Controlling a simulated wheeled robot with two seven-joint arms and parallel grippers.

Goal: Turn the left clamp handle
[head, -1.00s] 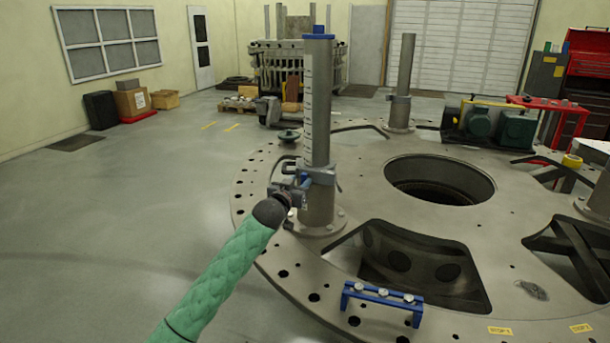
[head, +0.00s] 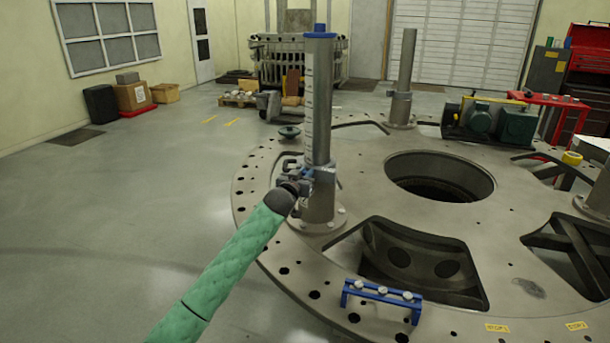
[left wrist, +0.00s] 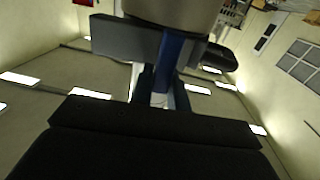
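The left post (head: 318,110) stands upright on the turret plate (head: 420,220), with a blue cap on top. A grey clamp (head: 322,174) sits around its lower part. My left gripper (head: 299,172), on a green-sleeved arm, is at the clamp's left side. In the left wrist view the blue clamp handle (left wrist: 172,62) runs from the grey clamp down to between my dark fingers (left wrist: 162,90). The fingers lie close beside the handle, but their grip on it is unclear. In the head view the gripper partly hides the handle. My right gripper is not in view.
A second post (head: 403,75) with its own clamp stands farther back. The plate has a large round hole (head: 440,178) and open pockets. A blue bracket (head: 382,295) lies near the front edge. Green motors (head: 490,120) stand at the back right. The floor at left is clear.

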